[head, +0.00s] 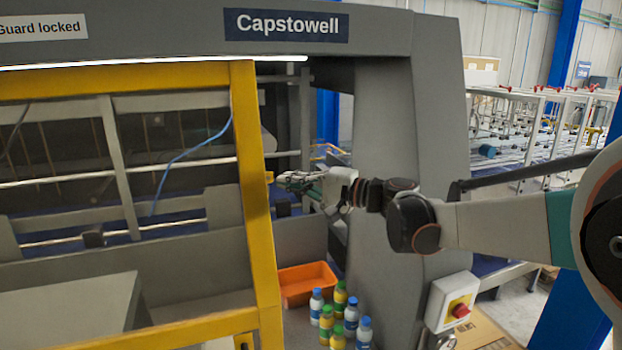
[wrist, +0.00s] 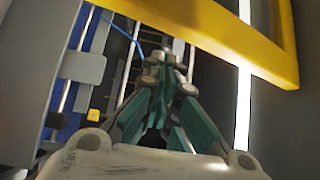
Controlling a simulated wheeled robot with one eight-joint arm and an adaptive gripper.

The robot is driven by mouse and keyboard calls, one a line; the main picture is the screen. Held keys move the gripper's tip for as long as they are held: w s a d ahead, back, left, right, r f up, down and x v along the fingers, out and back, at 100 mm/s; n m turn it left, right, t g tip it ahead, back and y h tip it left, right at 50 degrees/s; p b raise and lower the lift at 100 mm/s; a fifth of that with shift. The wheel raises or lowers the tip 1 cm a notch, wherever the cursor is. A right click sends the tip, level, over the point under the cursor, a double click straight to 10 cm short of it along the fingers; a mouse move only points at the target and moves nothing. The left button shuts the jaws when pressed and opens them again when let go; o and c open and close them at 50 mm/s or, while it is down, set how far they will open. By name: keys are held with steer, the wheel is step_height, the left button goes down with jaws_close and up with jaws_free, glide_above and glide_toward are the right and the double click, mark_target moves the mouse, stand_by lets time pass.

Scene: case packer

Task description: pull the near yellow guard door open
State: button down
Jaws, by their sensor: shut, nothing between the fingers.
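The near yellow guard door (head: 258,190) fills the left of the head view, with a dark see-through panel inside its yellow frame. A gap shows between its right post and the grey machine column (head: 382,150). A small yellow piece (head: 269,177), perhaps a handle, sticks out from that post. My gripper (head: 284,181) is at this piece, just right of the post; I cannot tell whether they touch. In the wrist view the shut fingers (wrist: 165,62) point up the picture with nothing between them, and the yellow frame (wrist: 215,35) crosses beyond them.
An orange bin (head: 306,283) and several capped bottles (head: 351,316) stand low, below my gripper. A box with a red button (head: 451,302) is on the column's lower right. A blue cable (head: 182,155) hangs behind the door panel. Conveyor frames stand in the right background.

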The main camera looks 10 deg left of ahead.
steer(key=shift+s+a, duration=0.55)
steer(key=shift+a, duration=0.25)
steer(key=shift+s, duration=0.1)
